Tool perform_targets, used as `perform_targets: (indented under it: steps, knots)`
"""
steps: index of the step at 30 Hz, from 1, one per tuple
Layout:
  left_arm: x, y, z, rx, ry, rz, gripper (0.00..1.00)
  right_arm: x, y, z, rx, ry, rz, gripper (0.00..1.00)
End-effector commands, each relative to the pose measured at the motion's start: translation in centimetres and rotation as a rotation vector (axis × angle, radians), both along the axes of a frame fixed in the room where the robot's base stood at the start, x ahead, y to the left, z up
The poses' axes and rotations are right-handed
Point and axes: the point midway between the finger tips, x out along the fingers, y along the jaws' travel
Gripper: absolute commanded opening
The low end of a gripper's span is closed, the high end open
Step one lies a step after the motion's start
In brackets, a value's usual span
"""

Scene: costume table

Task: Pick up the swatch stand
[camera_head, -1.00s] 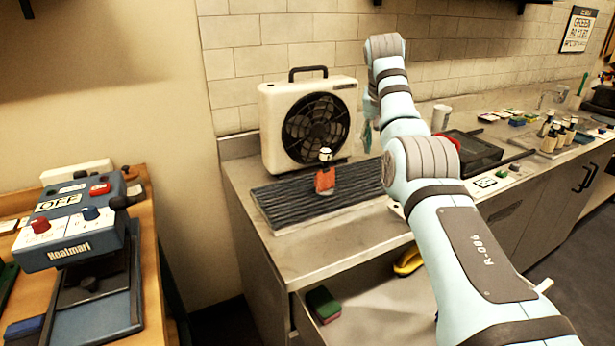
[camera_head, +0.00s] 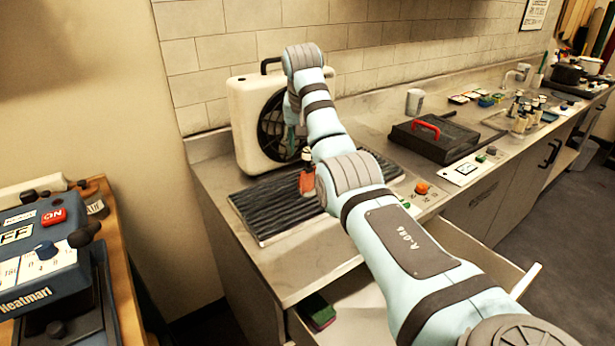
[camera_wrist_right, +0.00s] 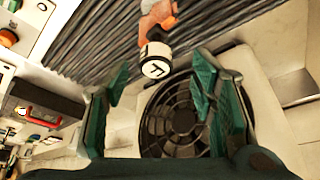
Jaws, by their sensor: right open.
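A small orange piece with a dark and white top, likely the swatch stand (camera_head: 307,182), stands on the dark ribbed mat (camera_head: 262,212) in front of the fan. Its white cap with a black mark shows in the right wrist view (camera_wrist_right: 156,62), with the orange body (camera_wrist_right: 158,14) above it. My right gripper (camera_wrist_right: 160,72) is open, its two green fingers on either side of the cap in that picture. Whether they touch it I cannot tell. In the head view my right gripper is mostly hidden by its own arm. My left gripper is not in view.
A cream box fan (camera_head: 246,122) stands behind the mat against the tiled wall. A black case with a red handle (camera_head: 434,136) lies to the right. An open drawer (camera_head: 370,318) is below the counter. A blue heat press (camera_head: 45,265) stands at left.

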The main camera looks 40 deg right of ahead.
Motion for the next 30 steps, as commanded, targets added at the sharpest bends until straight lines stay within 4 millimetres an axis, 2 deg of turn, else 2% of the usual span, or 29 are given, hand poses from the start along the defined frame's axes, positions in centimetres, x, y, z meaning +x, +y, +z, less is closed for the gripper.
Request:
perform_targets:
  steps: [3,6,12,22,30]
  knots:
    - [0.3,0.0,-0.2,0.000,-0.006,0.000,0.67,0.4,-0.9,-2.4,0.002,0.004,-0.001,0.51]
    - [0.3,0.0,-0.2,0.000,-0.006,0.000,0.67,0.7,-1.2,-3.5,0.001,0.002,0.000,0.51]
    - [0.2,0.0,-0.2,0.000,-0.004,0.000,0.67,0.8,-1.3,-3.6,0.000,0.000,0.000,0.51]
    - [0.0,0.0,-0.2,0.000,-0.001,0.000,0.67,0.8,-1.2,-3.6,0.000,0.000,0.000,0.00]
    - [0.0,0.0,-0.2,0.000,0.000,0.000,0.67,0.8,-1.2,-3.5,-0.001,-0.001,0.000,0.00]
